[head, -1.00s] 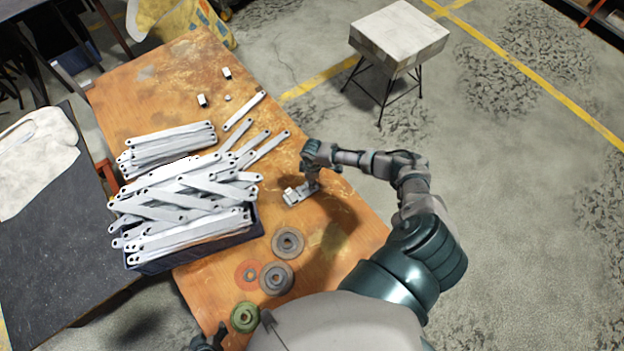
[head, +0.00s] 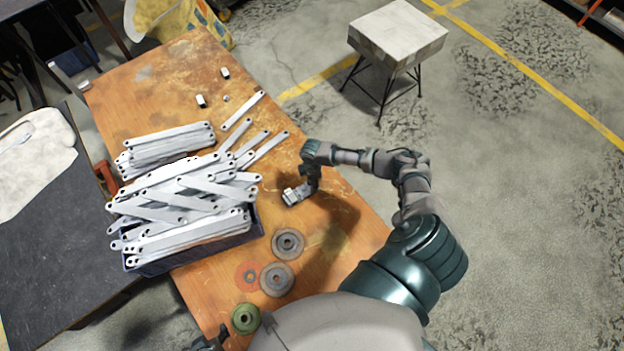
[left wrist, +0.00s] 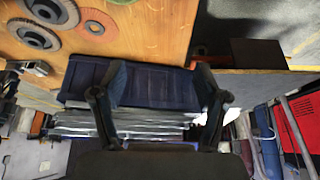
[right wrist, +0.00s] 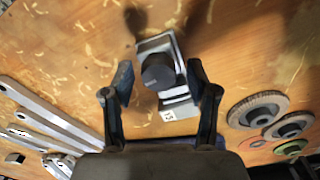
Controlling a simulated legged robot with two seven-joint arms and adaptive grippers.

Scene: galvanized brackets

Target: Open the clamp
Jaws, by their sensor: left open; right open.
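The clamp (head: 293,195) is a small grey metal block on the wooden table, right of the bin of brackets. In the right wrist view the clamp (right wrist: 180,92) has a dark round knob (right wrist: 157,71) on top and a small white label. My right gripper (right wrist: 160,68) is open over the clamp, with one finger on each side of the knob. In the head view it hides part of the clamp. My left gripper (head: 212,340) is open and empty at the bottom edge, partly cut off. In the left wrist view (left wrist: 162,72) its fingers face the bin's side.
A dark blue bin (head: 190,254) heaped with galvanized brackets (head: 185,190) stands on the table (head: 150,75). Several discs, such as a grey one (head: 288,242) and a green one (head: 245,318), lie near the front. A stool (head: 398,38) stands on the floor beyond.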

